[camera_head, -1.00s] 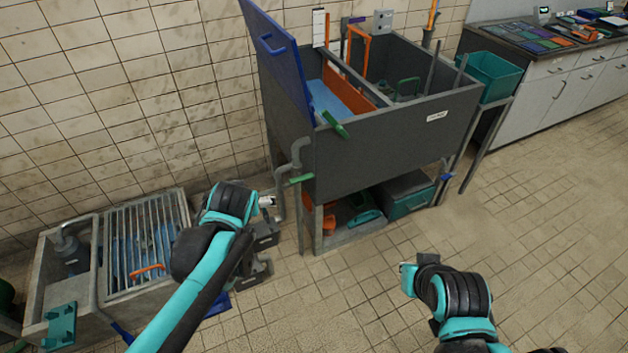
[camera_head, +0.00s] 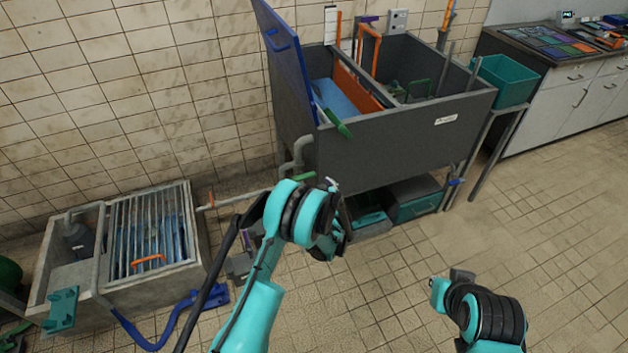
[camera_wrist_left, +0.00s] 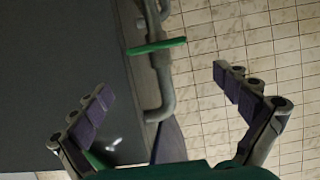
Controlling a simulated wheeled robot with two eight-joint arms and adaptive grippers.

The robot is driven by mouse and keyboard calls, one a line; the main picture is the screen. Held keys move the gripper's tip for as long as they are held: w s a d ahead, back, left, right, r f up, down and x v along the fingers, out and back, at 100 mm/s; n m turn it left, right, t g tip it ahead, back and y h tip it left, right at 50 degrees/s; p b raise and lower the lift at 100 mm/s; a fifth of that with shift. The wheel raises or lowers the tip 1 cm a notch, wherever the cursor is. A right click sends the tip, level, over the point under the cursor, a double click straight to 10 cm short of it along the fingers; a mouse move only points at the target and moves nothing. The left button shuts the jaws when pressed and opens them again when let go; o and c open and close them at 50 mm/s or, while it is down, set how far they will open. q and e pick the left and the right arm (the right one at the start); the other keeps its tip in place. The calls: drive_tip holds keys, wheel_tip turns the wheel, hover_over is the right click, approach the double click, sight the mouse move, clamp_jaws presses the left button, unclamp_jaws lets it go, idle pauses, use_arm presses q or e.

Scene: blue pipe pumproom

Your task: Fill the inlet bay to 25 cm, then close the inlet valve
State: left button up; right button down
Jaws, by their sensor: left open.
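The grey tank (camera_head: 410,140) stands against the wall, with blue water (camera_head: 334,97) in its left bay beside an orange gate (camera_head: 356,88). A green valve handle (camera_head: 304,177) is on the pipe at the tank's lower left, partly hidden by my left arm; it also shows in the left wrist view (camera_wrist_left: 157,46). My left gripper (camera_head: 332,188) is in front of it, below the tank; its fingers are apart and empty in the left wrist view (camera_wrist_left: 160,84). My right gripper (camera_head: 449,284) is over the floor at right, its fingers unclear.
A raised blue panel (camera_head: 287,62) and a second green lever (camera_head: 337,123) are at the tank's left end. A white strip (camera_head: 331,25) stands behind the bay. A grated floor basin (camera_head: 150,230) is at left, with a blue hose (camera_head: 165,325).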

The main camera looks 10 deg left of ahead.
sight(303, 177)
use_arm(q)
drive_tip(key=x, duration=0.2)
drive_tip(key=b+x, duration=0.1)
drive_tip(key=x, duration=0.1)
drive_tip(key=f+b+x, duration=0.1)
drive_tip(key=x, duration=0.2)
drive_tip(key=shift+d+f, duration=0.1)
drive_tip(key=shift+d, duration=0.15)
drive_tip(key=shift+w+a+f+b, duration=0.1)
drive_tip(key=shift+w+a+b, duration=0.15)
drive_tip(key=shift+w+b, duration=0.15)
drive_tip(key=c, duration=1.1)
drive_tip(key=shift+s+r, duration=0.15)
drive_tip(key=shift+r, duration=0.1)
drive_tip(key=c, duration=0.6)
